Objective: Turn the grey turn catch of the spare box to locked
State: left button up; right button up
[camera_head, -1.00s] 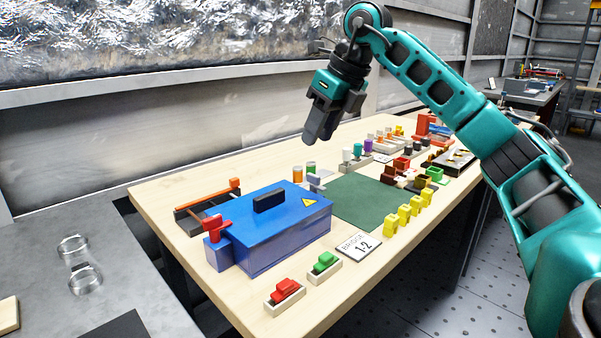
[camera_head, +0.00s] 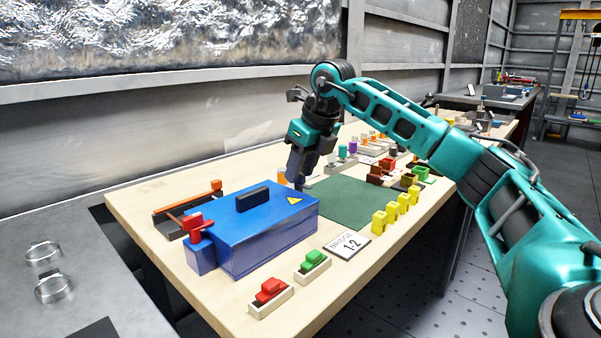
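A blue box (camera_head: 262,240) with a black handle (camera_head: 252,199) and a yellow warning triangle on its lid stands on the near left of the wooden table. The lid looks shut. A red lever part (camera_head: 193,223) sits at its left end. My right gripper (camera_head: 296,176) points down just behind the box's far right corner. Its fingers look close together, but I cannot tell whether they are open or shut. A small grey piece (camera_head: 304,187) shows by the fingertips; I cannot make out whether it is the turn catch or how it is turned. My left gripper is not in view.
A green mat (camera_head: 350,202) lies right of the box, with several yellow pieces (camera_head: 391,212) along its edge. A label card (camera_head: 347,245) and red (camera_head: 270,290) and green (camera_head: 312,261) switches lie in front. A black tray (camera_head: 180,220) is behind the box's left end.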

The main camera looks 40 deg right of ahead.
jog(key=shift+w+f, duration=0.1)
jog(key=shift+f, duration=0.05)
grip_shut()
dwell(0.4)
